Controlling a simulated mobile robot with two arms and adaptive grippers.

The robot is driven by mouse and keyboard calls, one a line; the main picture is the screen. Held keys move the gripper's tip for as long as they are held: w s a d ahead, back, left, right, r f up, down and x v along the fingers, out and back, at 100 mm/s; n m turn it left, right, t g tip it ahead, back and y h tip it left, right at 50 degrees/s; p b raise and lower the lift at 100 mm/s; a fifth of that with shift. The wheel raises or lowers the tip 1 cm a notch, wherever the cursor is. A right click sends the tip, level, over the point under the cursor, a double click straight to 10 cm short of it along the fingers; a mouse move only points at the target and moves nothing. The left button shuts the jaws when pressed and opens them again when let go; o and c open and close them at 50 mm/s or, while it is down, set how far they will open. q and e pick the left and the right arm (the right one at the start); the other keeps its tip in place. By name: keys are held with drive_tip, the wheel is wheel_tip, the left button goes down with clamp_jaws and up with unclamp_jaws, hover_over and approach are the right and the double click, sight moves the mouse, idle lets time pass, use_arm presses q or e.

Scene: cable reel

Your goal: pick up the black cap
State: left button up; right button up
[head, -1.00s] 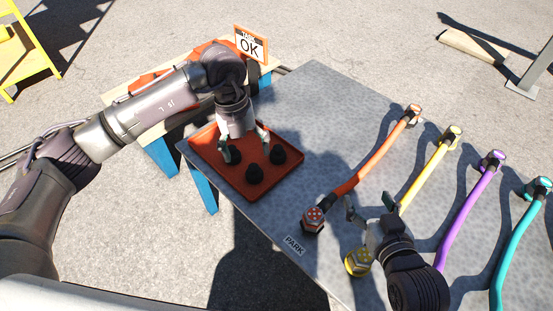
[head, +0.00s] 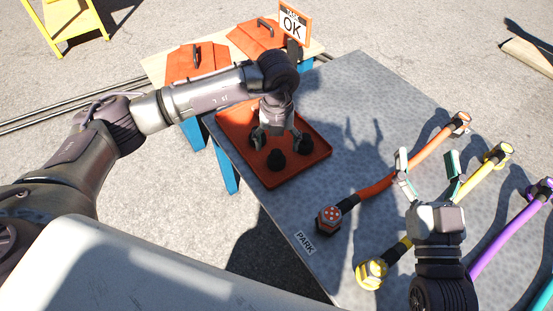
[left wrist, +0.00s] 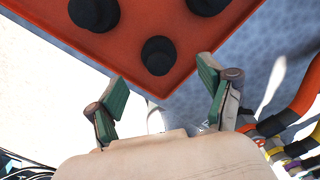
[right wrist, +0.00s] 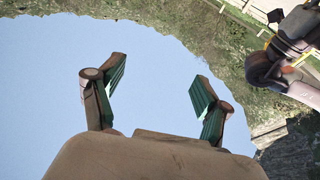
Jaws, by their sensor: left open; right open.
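Three black caps stand in an orange-red tray (head: 316,159) on the grey table. In the head view they are a front cap (head: 276,159), a right cap (head: 303,145) and a left cap (head: 257,138) partly hidden by a finger. My left gripper (head: 277,138) is open and empty above the tray. In the left wrist view the nearest cap (left wrist: 158,56) shows between and beyond the open fingers, apart from them; two more caps lie farther off. My right gripper (head: 428,160) is open and empty, fingers pointing up, over the cable area; its wrist view shows mostly sky between the fingers.
Orange (head: 380,187), yellow (head: 479,178) and purple (head: 500,235) cables lie right of the tray, with a teal one at the corner. A bench (head: 160,68) with orange lids and an OK sign (head: 292,24) stands behind. Bare table lies between tray and cables.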

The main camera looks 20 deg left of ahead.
sight(276, 152)
use_arm(q)
wheel_tip(276, 152, down, 4)
drive_tip(key=shift+a+f+b, duration=0.1)
drive_tip(key=shift+f+b, duration=0.15)
drive_tip(key=shift+b, duration=0.6)
drive_tip(key=shift+f, duration=0.2)
drive_tip(key=c, duration=1.3)
use_arm(e)
drive_tip(key=s+r+t+y, duration=0.1)
drive_tip(key=s+r+t, duration=0.2)
drive_tip(key=r+t, duration=0.2)
drive_tip(key=shift+s+r+y, duration=0.3)
drive_tip(key=shift+s+r, duration=0.05)
drive_tip(key=shift+r, duration=0.45)
